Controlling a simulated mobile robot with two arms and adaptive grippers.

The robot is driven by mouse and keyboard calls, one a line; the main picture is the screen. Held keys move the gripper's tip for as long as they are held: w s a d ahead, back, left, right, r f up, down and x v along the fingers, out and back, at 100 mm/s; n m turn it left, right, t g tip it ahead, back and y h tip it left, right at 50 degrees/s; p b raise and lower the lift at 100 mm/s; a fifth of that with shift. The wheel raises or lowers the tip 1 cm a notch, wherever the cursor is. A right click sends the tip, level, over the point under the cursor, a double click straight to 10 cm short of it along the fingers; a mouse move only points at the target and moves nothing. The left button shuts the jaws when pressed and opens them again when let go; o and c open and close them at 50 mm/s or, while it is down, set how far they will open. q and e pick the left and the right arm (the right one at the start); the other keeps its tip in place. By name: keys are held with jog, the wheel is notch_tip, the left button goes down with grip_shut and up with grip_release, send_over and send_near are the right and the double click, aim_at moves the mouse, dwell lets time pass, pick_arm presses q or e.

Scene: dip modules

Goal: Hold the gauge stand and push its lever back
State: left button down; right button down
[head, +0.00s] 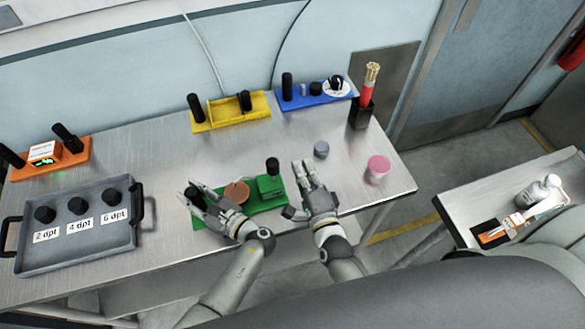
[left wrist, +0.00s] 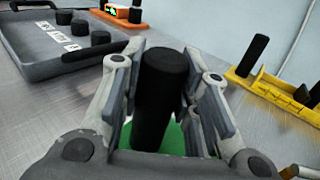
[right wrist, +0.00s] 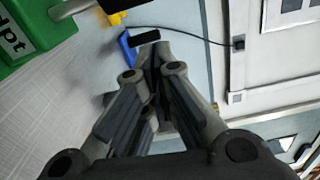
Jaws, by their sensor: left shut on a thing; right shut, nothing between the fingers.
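The green gauge stand (head: 268,203) lies near the table's front edge, with a copper-coloured disc (head: 237,192) and a raised green block on it. A black post stands at each end. My left gripper (head: 198,198) is shut on the left black post (left wrist: 160,95), which stands upright between its fingers. My right gripper (head: 304,172) is shut and empty, just right of the stand's right black post (head: 272,165). In the right wrist view, the green block (right wrist: 25,35) with "dpt" lettering shows at upper left. I cannot make out which part is the lever.
A grey tray (head: 80,258) with black knobs lies left. Orange (head: 77,160), yellow (head: 232,121) and blue (head: 310,102) stands line the back. A grey cap (head: 321,149), a pink-topped jar (head: 377,169) and a black holder (head: 361,114) stand right of my right gripper.

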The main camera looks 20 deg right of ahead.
jog(key=s, duration=1)
jog(key=shift+s+d, duration=0.15)
jog(key=shift+d, duration=0.25)
pick_arm(q)
jog(key=c, duration=1)
grip_release()
jog(key=shift+r, duration=0.1)
jog(key=shift+r, duration=3.65)
